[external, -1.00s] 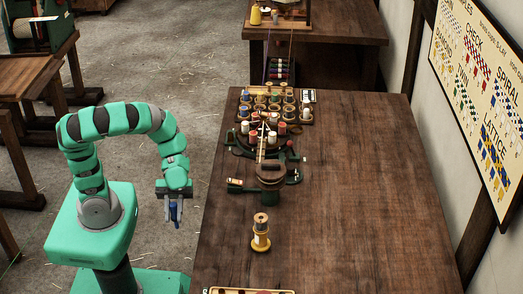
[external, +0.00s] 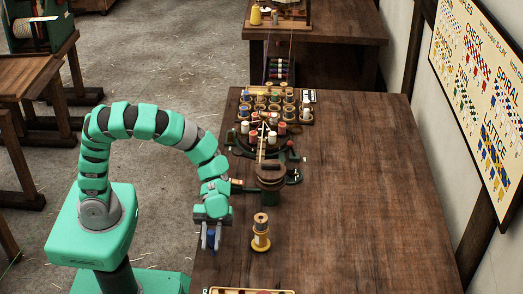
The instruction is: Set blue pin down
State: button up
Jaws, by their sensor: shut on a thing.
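The blue pin (external: 211,240) is a small upright blue piece at my gripper (external: 211,238). My gripper points down and is shut on the pin. It is over the left edge of the long wooden table (external: 340,190), to the left of a spool on a yellow base. The pin's lower end is small in this view, and I cannot tell whether it touches the tabletop.
The yellow-based spool (external: 261,235) stands close to the right of my gripper. A dark green braiding device (external: 270,180) with several bobbins is farther back. A tray (external: 250,291) shows at the front edge. The table's right side is clear.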

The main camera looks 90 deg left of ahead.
jog(key=f, duration=0.1)
jog(key=w+f+b, duration=0.1)
jog(key=d+f+b, duration=0.1)
jog(key=f, duration=0.1)
jog(key=shift+w, duration=0.35)
jog(key=shift+r, duration=0.15)
jog(key=o, duration=0.9)
jog(key=shift+o, duration=0.2)
jog(key=shift+a+r, duration=0.1)
jog(key=shift+a, duration=0.15)
jog(key=p+v, duration=0.3)
jog(key=v, duration=0.8)
jog(key=shift+a, duration=0.3)
